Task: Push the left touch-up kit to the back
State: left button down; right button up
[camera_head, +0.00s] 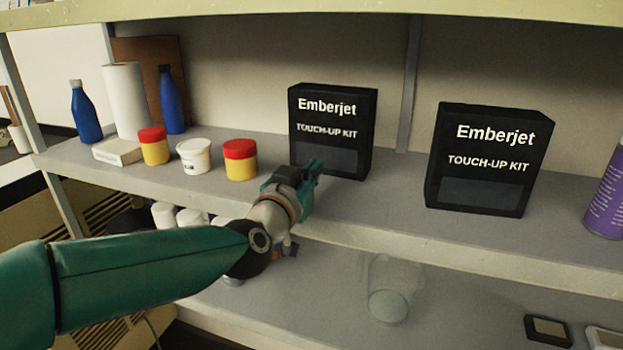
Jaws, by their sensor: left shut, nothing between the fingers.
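Two black boxes marked "Emberjet TOUCH-UP KIT" stand upright on the middle shelf. The left touch-up kit (335,118) is near the centre of the head view, with some shelf behind it. The right touch-up kit (487,150) stands apart from it to the right. My left gripper (314,170) is shut and empty, in front of the left kit's lower front face. Its tip overlaps the kit's lower edge in the picture; I cannot tell whether they touch. My right gripper is not in view.
Left of the kit are a red-lidded jar (240,165), a white tub (194,160), another red-lidded jar (153,150), blue bottles (171,100) and a paper roll (125,95). A purple can (607,195) stands far right. A clear glass (390,290) is on the lower shelf.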

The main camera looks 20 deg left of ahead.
pick_arm(q)
jog(key=shift+w, duration=0.4)
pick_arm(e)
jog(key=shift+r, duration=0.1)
pick_arm(q)
jog(key=shift+w, duration=0.75)
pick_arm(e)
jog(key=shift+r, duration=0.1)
pick_arm(q)
jog(key=shift+w, duration=0.1)
